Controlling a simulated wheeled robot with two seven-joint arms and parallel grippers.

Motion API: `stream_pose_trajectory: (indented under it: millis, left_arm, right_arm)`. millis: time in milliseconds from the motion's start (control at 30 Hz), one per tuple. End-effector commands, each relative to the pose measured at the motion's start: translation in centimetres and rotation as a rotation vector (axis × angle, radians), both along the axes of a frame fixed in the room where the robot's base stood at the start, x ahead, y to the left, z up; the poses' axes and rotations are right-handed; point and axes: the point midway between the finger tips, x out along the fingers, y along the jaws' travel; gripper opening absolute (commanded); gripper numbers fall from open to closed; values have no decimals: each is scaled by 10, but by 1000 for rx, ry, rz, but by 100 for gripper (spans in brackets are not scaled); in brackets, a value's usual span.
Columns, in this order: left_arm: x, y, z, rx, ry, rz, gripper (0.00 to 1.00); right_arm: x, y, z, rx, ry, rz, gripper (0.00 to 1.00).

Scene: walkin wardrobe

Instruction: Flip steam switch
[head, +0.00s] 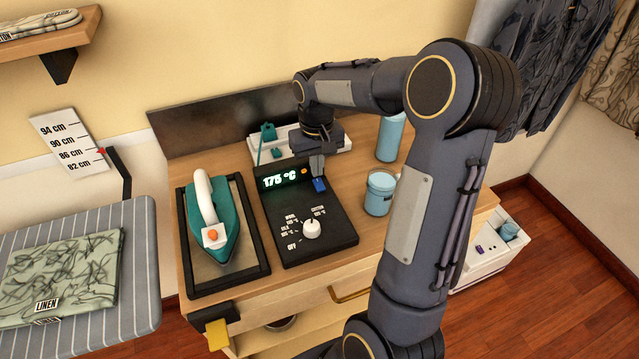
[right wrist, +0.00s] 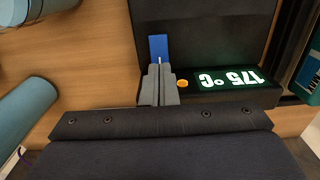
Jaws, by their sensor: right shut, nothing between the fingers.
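The black control panel (head: 290,238) lies on the wooden cabinet top, with a white dial and a lit display reading 175 °C. A small blue switch (head: 320,185) sits at the panel's upper right; it also shows in the right wrist view (right wrist: 158,46). An orange light (head: 304,171) glows between the display and the switch. My right gripper (head: 317,174) points down with its fingers shut and empty, the tips right at the blue switch. In the right wrist view the fingertips (right wrist: 159,66) overlap the switch's edge; I cannot tell whether they touch. My left gripper is not in view.
A teal iron (head: 222,235) rests on its black-framed stand left of the panel. A blue mug (head: 380,193) and a blue bottle (head: 391,138) stand to the right. A white tray (head: 345,143) is behind. A striped ironing board (head: 140,250) with folded linen is at the left.

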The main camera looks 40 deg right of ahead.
Motion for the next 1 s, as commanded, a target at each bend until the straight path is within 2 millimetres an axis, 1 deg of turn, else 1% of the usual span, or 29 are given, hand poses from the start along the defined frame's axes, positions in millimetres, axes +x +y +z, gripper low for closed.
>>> stream_pose_trajectory:
  millis: [333,1000]
  left_arm:
    - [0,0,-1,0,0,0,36]
    - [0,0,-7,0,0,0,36]
  right_arm:
    - [0,0,-1,0,0,0,0]
    - [0,0,-11,0,1,0,0]
